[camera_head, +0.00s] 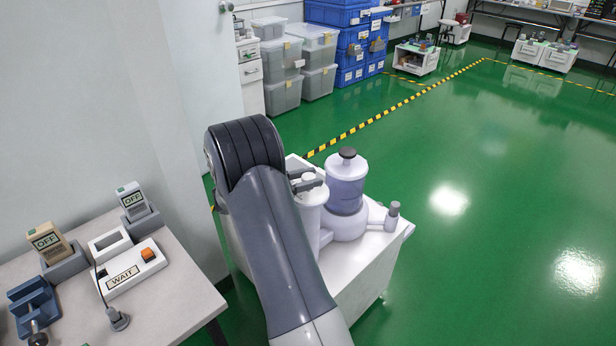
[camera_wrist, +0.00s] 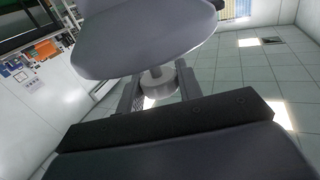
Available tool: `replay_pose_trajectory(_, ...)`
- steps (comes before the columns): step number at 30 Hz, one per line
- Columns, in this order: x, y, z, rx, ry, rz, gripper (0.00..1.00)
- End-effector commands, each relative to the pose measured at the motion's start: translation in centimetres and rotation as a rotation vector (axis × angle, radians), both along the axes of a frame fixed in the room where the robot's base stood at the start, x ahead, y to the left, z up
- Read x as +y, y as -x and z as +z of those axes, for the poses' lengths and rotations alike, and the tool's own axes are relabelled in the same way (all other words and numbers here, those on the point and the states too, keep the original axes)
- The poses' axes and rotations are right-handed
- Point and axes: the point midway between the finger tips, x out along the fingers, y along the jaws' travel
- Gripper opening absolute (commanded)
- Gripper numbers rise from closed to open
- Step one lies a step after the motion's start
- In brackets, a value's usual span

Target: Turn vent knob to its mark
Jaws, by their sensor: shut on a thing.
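A white and lilac apparatus stands on a white cart (camera_head: 372,258) in the head view. It has a lilac vessel (camera_head: 346,196) with a dark cap, and a pale upright cylinder to its left. My gripper (camera_head: 308,181) is at the top of that cylinder, partly hidden behind my arm. In the wrist view my gripper (camera_wrist: 160,88) has its two fingers on either side of a pale round knob (camera_wrist: 158,87), shut on it. I take this for the vent knob. I cannot make out its mark in either view.
A grey bench (camera_head: 175,300) at left holds two testers reading OFF, a WAIT box (camera_head: 131,274) and a blue vise (camera_head: 33,303). A wall stands behind my arm. Clear bins (camera_head: 282,75) and blue crates are farther back. The green floor at right is clear.

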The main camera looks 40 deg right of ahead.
Motion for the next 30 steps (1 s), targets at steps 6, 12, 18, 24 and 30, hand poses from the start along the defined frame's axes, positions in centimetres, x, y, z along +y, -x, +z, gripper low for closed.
replay_pose_trajectory(6,-0.11,-0.03,0.30,-0.003,0.006,-0.010,0.11)
replay_pose_trajectory(12,-0.13,-0.03,0.32,-0.003,0.006,-0.009,0.11)
replay_pose_trajectory(18,-0.10,-0.02,0.25,-0.003,0.005,-0.009,0.47)
replay_pose_trajectory(24,-0.07,-0.01,0.15,-0.001,0.003,-0.008,0.55)
replay_pose_trajectory(30,0.38,-0.18,0.11,-0.001,0.003,-0.007,0.55)
